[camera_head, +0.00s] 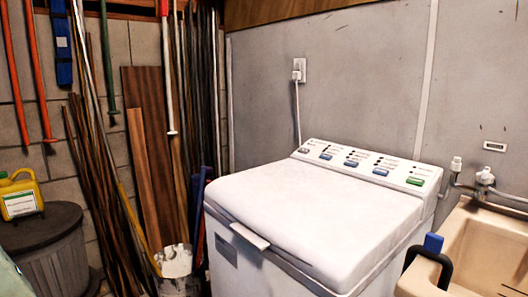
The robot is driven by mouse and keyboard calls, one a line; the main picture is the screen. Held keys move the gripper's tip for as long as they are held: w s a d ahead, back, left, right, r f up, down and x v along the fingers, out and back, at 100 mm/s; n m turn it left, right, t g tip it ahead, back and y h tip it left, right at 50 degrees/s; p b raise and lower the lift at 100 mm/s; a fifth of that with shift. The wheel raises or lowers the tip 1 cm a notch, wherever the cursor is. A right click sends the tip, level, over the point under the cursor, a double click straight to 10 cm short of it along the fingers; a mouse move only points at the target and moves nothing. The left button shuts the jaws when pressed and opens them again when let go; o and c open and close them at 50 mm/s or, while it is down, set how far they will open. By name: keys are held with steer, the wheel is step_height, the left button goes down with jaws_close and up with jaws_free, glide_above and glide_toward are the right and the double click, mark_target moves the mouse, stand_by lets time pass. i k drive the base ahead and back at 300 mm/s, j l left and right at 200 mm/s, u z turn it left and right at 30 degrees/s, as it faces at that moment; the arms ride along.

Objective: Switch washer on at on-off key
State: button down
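The washer (318,215) is a white top-loading machine with its lid closed, standing against the grey wall. Its sloped control panel (375,167) runs along the back of the top. The panel has several blue keys, such as one at its left (326,156), and one green key (415,181) at its right end. A round knob or mark (303,150) is at the panel's left end. The labels are too small to read, so I cannot tell which is the on-off key. I cannot make out my gripper in this view.
A beige sink (487,240) with taps (484,178) stands right of the washer. A black curved thing with a blue end (433,243) is at the sink's left edge. Poles and boards (150,165) lean at the left, behind a white bucket (175,264). A yellow jug (20,196) sits on a dark bin.

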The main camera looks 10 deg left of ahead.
mark_target(305, 151)
steer(key=i+j, duration=0.15)
steer(key=j, duration=0.25)
steer(key=i+j, duration=0.15)
steer(key=j, duration=0.25)
steer(key=i+j+z, duration=0.1)
steer(key=j, duration=0.3)
steer(key=i+j, duration=0.2)
steer(key=j, duration=0.2)
steer(key=i+j+z, duration=0.1)
steer(key=j, duration=0.3)
steer(key=i+j, duration=0.2)
steer(key=j, duration=0.25)
steer(key=i+j, duration=0.1)
steer(key=j, duration=0.3)
steer(key=i+j+z, duration=0.1)
steer(key=j, duration=0.35)
steer(key=i+l, duration=0.1)
steer(key=i, duration=0.9)
